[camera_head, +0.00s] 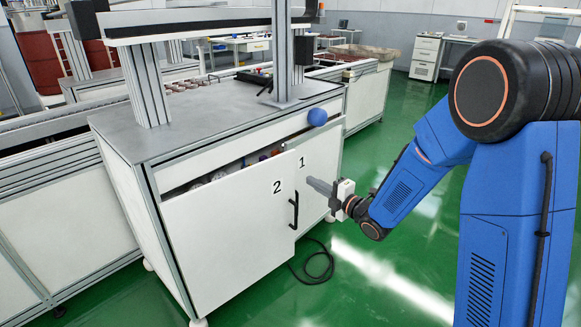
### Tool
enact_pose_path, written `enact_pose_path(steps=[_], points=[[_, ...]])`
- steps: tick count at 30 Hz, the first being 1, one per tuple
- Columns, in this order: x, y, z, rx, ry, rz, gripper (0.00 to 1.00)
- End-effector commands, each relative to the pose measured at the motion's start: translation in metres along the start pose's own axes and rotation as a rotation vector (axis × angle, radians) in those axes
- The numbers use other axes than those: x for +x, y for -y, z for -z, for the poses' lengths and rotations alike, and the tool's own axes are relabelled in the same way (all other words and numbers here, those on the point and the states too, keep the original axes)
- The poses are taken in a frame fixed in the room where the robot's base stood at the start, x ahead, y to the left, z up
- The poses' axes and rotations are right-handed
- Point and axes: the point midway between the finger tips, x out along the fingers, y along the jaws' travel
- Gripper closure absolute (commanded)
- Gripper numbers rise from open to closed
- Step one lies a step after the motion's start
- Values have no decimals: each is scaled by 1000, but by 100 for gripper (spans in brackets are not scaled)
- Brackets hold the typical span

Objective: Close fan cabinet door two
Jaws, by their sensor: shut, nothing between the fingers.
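The white cabinet (215,130) stands left of centre under a grey worktop. Door two (230,240), marked "2", is its left front door, with a black handle (294,210) near its right edge. It appears slightly ajar: its right edge stands in front of door one (315,165), and contents show in a dark gap above it. My gripper (310,183) is shut and empty, its fingers pointing left in front of door one, just right of door two's handle. Whether the fingertips touch a door cannot be told. My gripper hides part of door one.
A black cable (315,265) lies on the green floor by the cabinet. A conveyor frame (55,190) adjoins on the left. Open floor (390,265) lies to the right.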

Motion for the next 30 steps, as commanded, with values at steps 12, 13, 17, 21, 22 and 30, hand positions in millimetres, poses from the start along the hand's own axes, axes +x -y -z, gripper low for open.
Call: enact_pose_path(steps=[12, 13, 17, 21, 22, 30], points=[[33, -2, 6, 16, -12, -18, 100], [38, -3, 6, 16, -12, -19, 100], [62, -3, 6, 16, -11, -18, 100], [86, -3, 6, 16, -11, -17, 100], [92, -3, 6, 16, -11, -18, 100], [126, -4, 6, 16, -10, -18, 100]])
